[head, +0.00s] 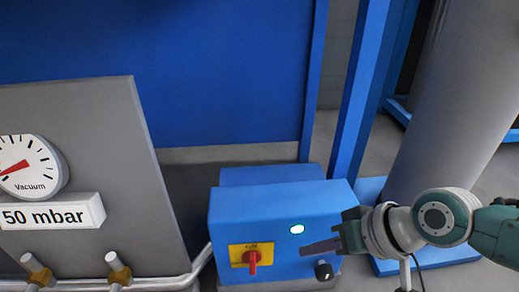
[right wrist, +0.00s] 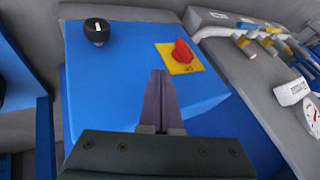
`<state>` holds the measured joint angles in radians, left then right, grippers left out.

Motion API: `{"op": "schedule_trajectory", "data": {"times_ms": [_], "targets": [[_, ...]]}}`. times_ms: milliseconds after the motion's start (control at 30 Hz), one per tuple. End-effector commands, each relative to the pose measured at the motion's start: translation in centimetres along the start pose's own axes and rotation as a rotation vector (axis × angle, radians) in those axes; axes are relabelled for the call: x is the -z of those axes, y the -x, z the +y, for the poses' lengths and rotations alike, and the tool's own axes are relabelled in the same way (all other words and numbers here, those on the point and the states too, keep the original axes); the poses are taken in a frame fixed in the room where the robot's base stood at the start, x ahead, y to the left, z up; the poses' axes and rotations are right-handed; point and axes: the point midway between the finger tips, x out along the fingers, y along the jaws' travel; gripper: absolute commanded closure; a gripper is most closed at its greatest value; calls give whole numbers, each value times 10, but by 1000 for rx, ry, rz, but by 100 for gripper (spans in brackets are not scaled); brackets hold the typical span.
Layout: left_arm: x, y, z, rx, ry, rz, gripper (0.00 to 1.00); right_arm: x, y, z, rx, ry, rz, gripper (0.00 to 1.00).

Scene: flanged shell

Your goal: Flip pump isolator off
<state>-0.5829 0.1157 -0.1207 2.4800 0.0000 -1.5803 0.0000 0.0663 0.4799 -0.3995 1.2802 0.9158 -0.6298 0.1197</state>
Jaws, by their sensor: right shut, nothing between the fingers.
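The pump isolator is a red rotary handle (head: 252,262) on a yellow plate (head: 237,253) on the front of a blue box (head: 225,215). In the head view the handle stands upright below the lettering "ON". The red handle (right wrist: 182,50) also shows in the right wrist view, right of the fingertips. My right gripper (head: 306,249) is shut and empty. Its fingers (right wrist: 158,75) point at the box face, to the right of the isolator in the head view, apart from the handle. My left gripper is not in view.
A black knob (head: 323,270) and a lit white-green lamp (head: 297,229) are on the same box face. A vacuum gauge (head: 30,166) and "50 mbar" sign (head: 50,214) are on a grey panel at left. Brass-coloured valves (head: 118,272) and pipes run below. A grey column (head: 450,100) stands right.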

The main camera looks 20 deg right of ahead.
Motion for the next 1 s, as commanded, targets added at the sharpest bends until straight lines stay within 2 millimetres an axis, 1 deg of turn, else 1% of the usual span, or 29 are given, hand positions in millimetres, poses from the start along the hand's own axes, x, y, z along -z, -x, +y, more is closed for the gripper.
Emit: {"op": "schedule_trajectory", "data": {"times_ms": [33,200,300,333,400,600,733,1000], "targets": [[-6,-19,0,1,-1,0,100,-4,-20,4,2,0,1,100],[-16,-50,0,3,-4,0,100,-4,-57,4,2,0,2,100],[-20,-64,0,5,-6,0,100,-3,-75,3,2,1,1,100],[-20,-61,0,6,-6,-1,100,-2,-74,-4,4,2,1,100],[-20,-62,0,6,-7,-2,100,-1,-76,-16,5,2,1,100],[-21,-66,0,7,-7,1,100,0,-83,-32,1,1,2,100],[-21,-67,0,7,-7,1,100,0,-84,-35,0,1,1,100],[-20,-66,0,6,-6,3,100,0,-83,-35,-1,1,1,100]]}}
